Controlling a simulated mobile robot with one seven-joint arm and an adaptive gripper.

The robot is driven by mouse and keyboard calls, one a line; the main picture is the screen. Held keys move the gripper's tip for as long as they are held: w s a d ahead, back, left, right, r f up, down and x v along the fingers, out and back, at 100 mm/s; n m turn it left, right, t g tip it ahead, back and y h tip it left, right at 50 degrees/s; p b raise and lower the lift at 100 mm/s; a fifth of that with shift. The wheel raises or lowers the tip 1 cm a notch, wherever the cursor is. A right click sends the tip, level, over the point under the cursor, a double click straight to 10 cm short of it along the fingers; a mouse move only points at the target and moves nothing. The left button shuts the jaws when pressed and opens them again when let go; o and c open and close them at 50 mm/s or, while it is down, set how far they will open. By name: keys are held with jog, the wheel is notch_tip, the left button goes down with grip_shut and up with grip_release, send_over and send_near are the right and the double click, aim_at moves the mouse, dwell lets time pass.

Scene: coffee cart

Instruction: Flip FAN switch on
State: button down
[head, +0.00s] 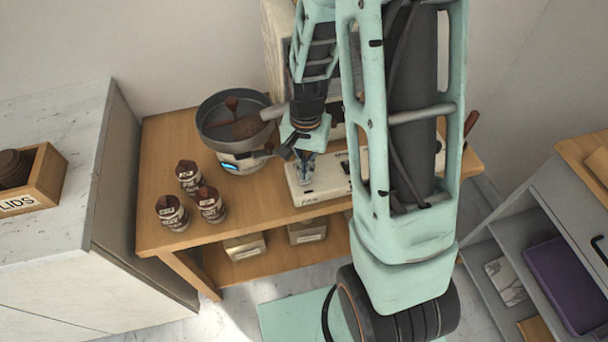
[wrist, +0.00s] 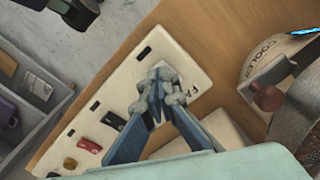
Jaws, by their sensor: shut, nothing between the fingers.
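The white switch panel (head: 325,178) lies on the wooden cart top, with the word FAN printed at its near left corner in the head view. In the wrist view the panel (wrist: 122,72) runs diagonally, with a red switch (wrist: 90,146) and a dark switch (wrist: 113,120) along it. My gripper (head: 306,178) is shut and empty, pointing down at the FAN end of the panel. In the wrist view its fingertips (wrist: 155,95) are together beside the FAN lettering. The fingers hide the FAN switch, so its position and any contact cannot be told.
A round dark cooler pan (head: 235,118) with a wooden-handled tool stands left of the panel; its label plate shows in the wrist view (wrist: 270,55). Several brown-capped bottles (head: 190,178) stand at the cart's left. A LIDS box (head: 48,188) sits on the left counter. Shelves stand right.

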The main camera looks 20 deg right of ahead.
jog(key=shift+f+b, duration=0.75)
jog(key=shift+f, duration=0.2)
dwell(0.3)
jog(key=shift+r+p, duration=2.75)
jog(key=shift+r, duration=0.85)
